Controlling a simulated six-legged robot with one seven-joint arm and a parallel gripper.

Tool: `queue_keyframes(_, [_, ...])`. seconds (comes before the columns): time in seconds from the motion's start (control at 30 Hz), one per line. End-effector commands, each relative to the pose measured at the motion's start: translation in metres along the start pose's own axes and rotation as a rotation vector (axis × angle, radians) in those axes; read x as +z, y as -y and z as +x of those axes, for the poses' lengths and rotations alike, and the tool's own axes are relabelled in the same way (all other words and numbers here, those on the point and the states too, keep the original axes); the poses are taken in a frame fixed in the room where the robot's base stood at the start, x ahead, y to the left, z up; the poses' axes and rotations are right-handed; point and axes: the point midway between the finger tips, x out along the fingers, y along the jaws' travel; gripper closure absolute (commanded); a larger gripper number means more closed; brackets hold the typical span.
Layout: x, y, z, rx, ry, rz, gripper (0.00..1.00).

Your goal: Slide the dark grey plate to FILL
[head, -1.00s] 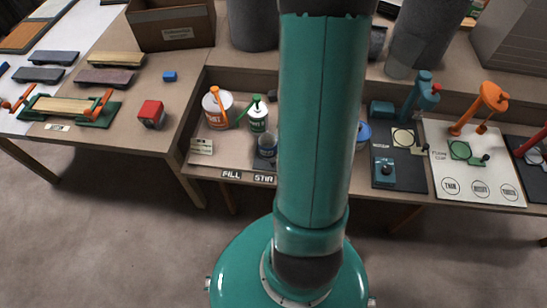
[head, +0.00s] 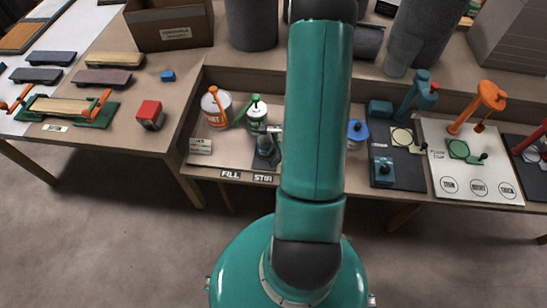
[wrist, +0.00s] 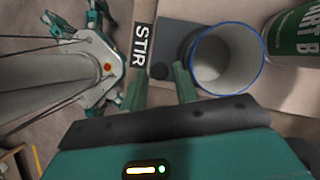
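The dark grey plate (wrist: 172,38) lies by the STIR label (wrist: 139,45), with a dark round knob (wrist: 160,71) at its near edge. A cup with a blue rim (wrist: 228,60) stands on or over the plate and hides part of it. The FILL label (head: 230,174) is left of the STIR label (head: 262,178) on the front edge in the head view. My gripper (wrist: 161,84) is open, its two fingers apart and the knob just beyond and between their tips. Contact with the knob cannot be told. In the head view my arm partly hides this area.
A white and orange can (head: 215,106) and a green and white can (head: 256,116) stand behind the plate area. The green one also shows beside the cup in the wrist view (wrist: 295,35). A blue-topped container (head: 357,132) is right of my arm.

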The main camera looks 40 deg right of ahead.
Motion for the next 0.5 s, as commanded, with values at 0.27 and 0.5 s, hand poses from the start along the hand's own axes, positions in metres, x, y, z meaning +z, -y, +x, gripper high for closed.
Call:
queue_keyframes(0.27, [0.0, -0.0007, 0.012, -0.001, 0.0, 0.001, 0.7])
queue_keyframes(0.5, [0.0, -0.0007, 0.0116, -0.001, 0.0, 0.001, 0.9])
